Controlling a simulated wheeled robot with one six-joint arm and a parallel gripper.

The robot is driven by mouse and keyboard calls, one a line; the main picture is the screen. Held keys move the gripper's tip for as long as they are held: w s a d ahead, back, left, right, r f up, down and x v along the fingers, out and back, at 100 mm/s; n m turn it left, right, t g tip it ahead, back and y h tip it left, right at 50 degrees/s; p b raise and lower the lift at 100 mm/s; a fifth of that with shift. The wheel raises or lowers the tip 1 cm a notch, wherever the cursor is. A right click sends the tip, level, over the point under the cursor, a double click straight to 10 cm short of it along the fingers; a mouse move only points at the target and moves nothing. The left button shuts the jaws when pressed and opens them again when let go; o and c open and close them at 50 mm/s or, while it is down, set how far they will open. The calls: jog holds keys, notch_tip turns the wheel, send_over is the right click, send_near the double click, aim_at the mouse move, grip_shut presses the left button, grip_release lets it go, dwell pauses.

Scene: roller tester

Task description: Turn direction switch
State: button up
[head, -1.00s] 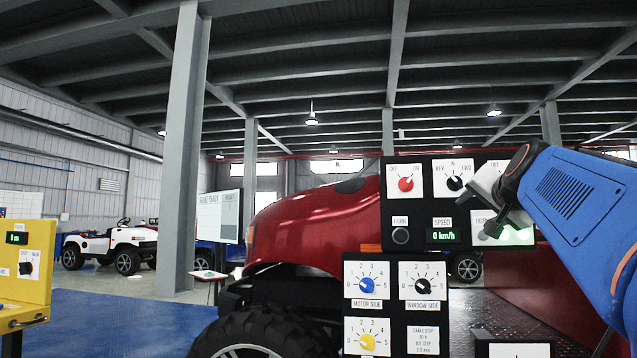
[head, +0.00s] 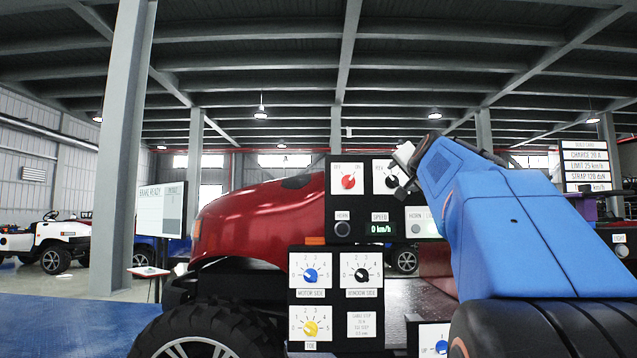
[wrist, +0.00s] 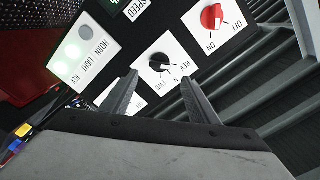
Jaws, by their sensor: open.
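The direction switch (head: 391,180) is a black knob on a white plate marked REV, N and FWD, on the upper black panel. In the head view my gripper (head: 404,168) partly covers its right side. In the upside-down wrist view the knob (wrist: 159,62) sits just ahead of the gap between my open fingertips (wrist: 160,82). One finger is on each side, and I cannot tell whether either touches it. A white pointer mark on the knob faces the lettering, but the exact setting is hard to read.
A red OFF/ON knob (head: 348,182) is just left of the switch. Below are a horn button (head: 342,229), a speed display (head: 381,229) reading 0 km/h, and blue (head: 311,275), black (head: 361,275) and yellow (head: 310,328) dials. A red vehicle (head: 240,220) stands behind.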

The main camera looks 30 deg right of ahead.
aim_at(395, 180)
jog(key=x, duration=0.8)
jog(key=shift+w, duration=0.15)
